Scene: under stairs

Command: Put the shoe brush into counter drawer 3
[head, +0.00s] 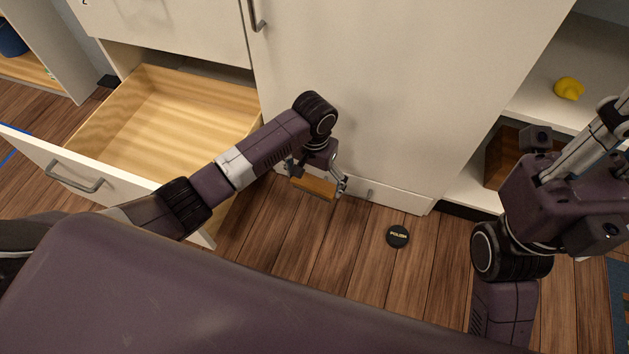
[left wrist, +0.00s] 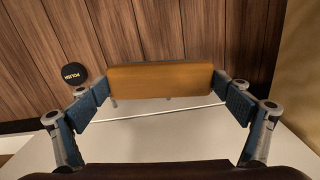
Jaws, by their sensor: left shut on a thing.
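The shoe brush (head: 313,187) has a brown wooden back. My left gripper (head: 317,180) is shut on it and holds it over the floor in front of the cabinet. In the left wrist view the brush (left wrist: 161,80) lies between the two fingers of my left gripper (left wrist: 165,92). A low drawer (head: 160,114) at the left is pulled open and its visible inside is empty. I cannot read a number on it. The drawer is left of the brush, with my left arm crossing its near right corner. My right arm is at the right, but its fingertips are not clearly visible.
A round black polish tin (head: 398,236) lies on the wooden floor; it also shows in the left wrist view (left wrist: 74,73). A tall cabinet door (head: 390,90) stands behind the gripper. A yellow object (head: 568,88) sits on the right shelf. Floor around the tin is clear.

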